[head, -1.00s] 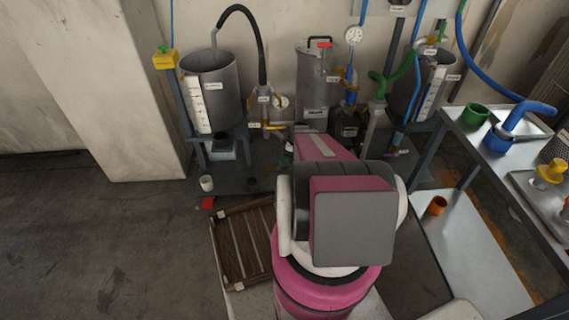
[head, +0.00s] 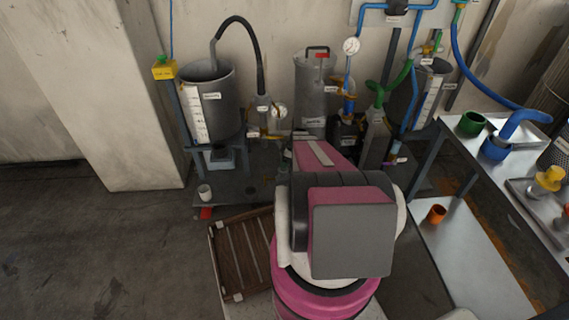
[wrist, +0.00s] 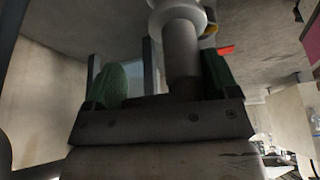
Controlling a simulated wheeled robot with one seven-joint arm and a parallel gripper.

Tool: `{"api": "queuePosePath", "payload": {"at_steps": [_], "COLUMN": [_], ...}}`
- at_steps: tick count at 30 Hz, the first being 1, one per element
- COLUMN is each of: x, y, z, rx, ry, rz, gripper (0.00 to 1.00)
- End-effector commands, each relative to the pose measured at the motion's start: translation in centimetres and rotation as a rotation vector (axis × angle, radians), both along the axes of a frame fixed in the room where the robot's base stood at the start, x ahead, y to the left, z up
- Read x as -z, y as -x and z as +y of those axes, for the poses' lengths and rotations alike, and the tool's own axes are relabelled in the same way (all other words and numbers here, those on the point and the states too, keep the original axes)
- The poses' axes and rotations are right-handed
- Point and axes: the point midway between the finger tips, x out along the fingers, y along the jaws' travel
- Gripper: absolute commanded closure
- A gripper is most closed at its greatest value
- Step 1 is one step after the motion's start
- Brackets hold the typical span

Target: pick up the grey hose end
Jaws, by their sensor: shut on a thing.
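In the wrist view my gripper (wrist: 163,80) has its two green finger pads on either side of a grey cylindrical piece, the grey hose end (wrist: 182,48). The piece has a paler, wider collar toward the top of the picture. The gripper is shut on it, though a gap shows beside the left pad. In the head view my pink and grey arm hides the gripper and the hose end.
A left tank (head: 211,105) with a black hose (head: 258,55), a middle tank (head: 314,90) and a right tank (head: 425,95) stand along the wall. A steel table (head: 460,150) is at right. A slatted wooden pallet (head: 222,262) lies beside my arm. Floor at left is clear.

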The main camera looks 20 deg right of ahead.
Motion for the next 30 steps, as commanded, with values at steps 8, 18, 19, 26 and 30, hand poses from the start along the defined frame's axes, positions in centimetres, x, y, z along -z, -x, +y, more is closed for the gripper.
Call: {"api": "queuePosePath", "payload": {"at_steps": [8, 18, 19, 26, 30], "x": [-4.3, -5.2, -5.2, -5.3, -5.2], "y": [0.1, 5.6, 6.3, 12.4, 15.2], "z": [0.0, 1.6, 1.9, 3.6, 4.4], "rx": [0.0, 0.001, 0.001, 0.001, 0.001], "ry": [0.001, -0.001, -0.001, -0.001, 0.0], "rz": [-0.003, 0.0, 0.001, 0.001, 0.0], "gripper": [0.95, 0.95, 0.95, 0.95, 0.95]}}
